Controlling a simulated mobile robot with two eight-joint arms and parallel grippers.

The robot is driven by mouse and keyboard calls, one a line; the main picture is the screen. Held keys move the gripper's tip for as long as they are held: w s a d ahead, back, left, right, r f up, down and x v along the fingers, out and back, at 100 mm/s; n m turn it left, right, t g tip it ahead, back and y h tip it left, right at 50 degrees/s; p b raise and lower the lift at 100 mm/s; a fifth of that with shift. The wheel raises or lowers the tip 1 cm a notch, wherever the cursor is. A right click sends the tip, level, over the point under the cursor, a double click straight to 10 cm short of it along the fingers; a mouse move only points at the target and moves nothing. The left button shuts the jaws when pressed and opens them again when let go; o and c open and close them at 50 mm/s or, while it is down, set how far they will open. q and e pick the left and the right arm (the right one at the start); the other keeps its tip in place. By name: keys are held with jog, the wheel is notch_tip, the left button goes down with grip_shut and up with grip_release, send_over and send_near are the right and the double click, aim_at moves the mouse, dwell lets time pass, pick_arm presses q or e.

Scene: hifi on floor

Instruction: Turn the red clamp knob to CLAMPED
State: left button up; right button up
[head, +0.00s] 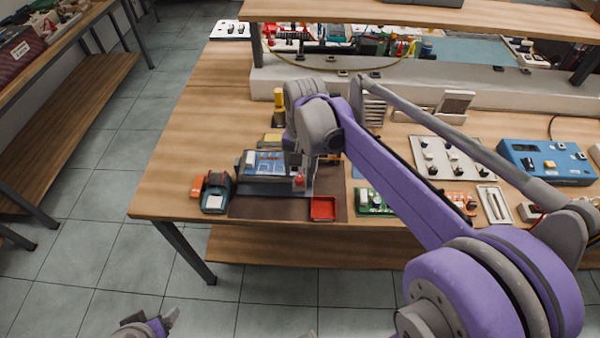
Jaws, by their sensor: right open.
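A small blue and grey device (263,168) stands on a dark mat at the left front of the workbench. A red knob (299,181) shows at its right front side; its pointer and any CLAMPED marking are too small to read. My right gripper (300,172) points down just above and around the knob, and it is open. My arm hides the device's right part, and I cannot tell whether the fingers touch the knob. Part of my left gripper (160,323) shows low at the bottom left, over the floor, away from the bench.
A red tray (323,208) lies right of the device on the dark mat (260,207). A dark tool with an orange part (214,192) is at left. Green boards (371,201), a switch panel (447,158) and a blue box (546,162) stand at right.

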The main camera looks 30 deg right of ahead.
aim_at(302, 179)
notch_tip(302, 179, up, 9)
jog(key=shift+f, duration=0.2)
jog(key=shift+s+d, duration=0.1)
jog(key=shift+s, duration=0.05)
dwell(0.3)
jog(key=s+a+f+n+t, duration=0.2)
jog(key=s+a+f+n, duration=0.1)
jog(key=s+f, duration=0.3)
jog(key=s+a+f+n+t+p, duration=0.1)
jog(key=s+a+f+n+t, duration=0.2)
jog(key=s+f+n, duration=0.2)
jog(key=s+f, duration=0.2)
jog(key=s, duration=0.2)
jog(key=shift+a+f+n, duration=0.15)
jog(key=shift+a+n, duration=0.25)
